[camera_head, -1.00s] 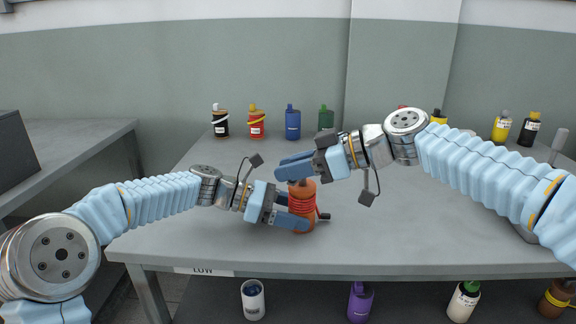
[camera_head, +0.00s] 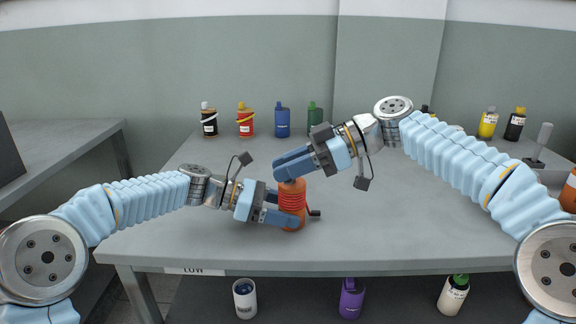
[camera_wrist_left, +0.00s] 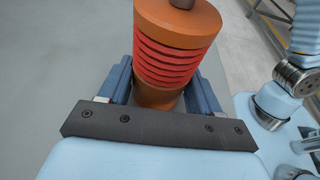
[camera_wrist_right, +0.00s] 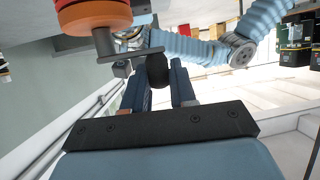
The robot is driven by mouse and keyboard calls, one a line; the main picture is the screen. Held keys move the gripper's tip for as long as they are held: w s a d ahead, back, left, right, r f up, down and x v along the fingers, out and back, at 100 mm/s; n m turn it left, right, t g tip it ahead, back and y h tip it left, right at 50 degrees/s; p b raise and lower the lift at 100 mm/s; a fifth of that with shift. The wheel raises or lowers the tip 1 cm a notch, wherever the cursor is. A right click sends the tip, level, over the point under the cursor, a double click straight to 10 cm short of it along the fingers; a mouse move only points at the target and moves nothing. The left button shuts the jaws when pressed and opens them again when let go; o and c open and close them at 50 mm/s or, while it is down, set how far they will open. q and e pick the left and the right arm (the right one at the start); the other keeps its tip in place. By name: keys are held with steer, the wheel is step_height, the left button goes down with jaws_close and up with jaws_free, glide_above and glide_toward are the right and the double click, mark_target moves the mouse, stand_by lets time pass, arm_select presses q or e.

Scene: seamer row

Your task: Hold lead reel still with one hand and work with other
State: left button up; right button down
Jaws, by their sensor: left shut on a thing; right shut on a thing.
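The lead reel (camera_head: 292,200) is an orange spool wound with red lead, upright near the table's front edge. A short dark stub (camera_head: 314,213) sticks out on its right. My left gripper (camera_head: 284,207) is shut on the reel's lower part; the left wrist view shows the reel (camera_wrist_left: 170,55) between its fingers. My right gripper (camera_head: 277,168) is at the reel's top. In the right wrist view a grey crank arm (camera_wrist_right: 135,54) runs from the reel (camera_wrist_right: 92,17) to a black knob (camera_wrist_right: 157,70) between the right fingers, which are shut on it. The head view hides the knob.
Black, red, blue (camera_head: 282,121) and green bottles stand along the table's back. Yellow (camera_head: 488,123) and black bottles and a grey-handled tool (camera_head: 541,142) are back right. Several containers, one purple (camera_head: 352,300), sit below the front edge. The middle table (camera_head: 400,220) is clear.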

steer(key=shift+w+f, duration=0.1)
steer(key=shift+f, duration=0.05)
steer(key=c, duration=1.3)
jaws_free()
steer(key=shift+o, duration=0.2)
arm_select(q)
steer(key=shift+f, duration=0.1)
arm_select(e)
steer(key=v, duration=1.2)
arm_select(q)
steer(key=o, duration=0.9)
